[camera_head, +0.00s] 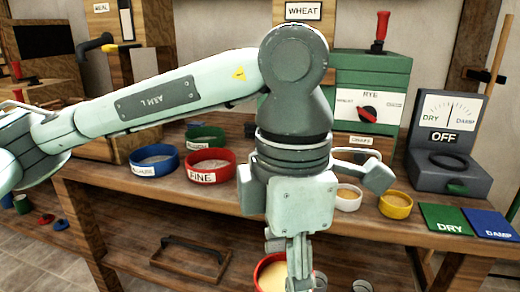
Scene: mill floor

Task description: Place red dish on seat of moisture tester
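My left gripper (300,268) points down at the bottom centre, in front of the bench edge. Its fingers are close together at the right rim of the red dish (262,268), which holds pale yellow grain. The dish looks held by this rim, in front of the bench; its lower part is cut off by the frame. The moisture tester (428,172) is a dark grey unit at the right of the bench, with a DRY–DAMP dial and an OFF display. Its round dark seat (449,161) is on the front ledge and looks empty. My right gripper is not in view.
A white dish (347,206) and a yellow dish (395,212) stand left of the tester. A green DRY card (447,217) and a blue DAMP card (492,223) lie before it. Blue, red FINE (208,178) and green tubs stand left. A green RYE machine (372,72) stands behind.

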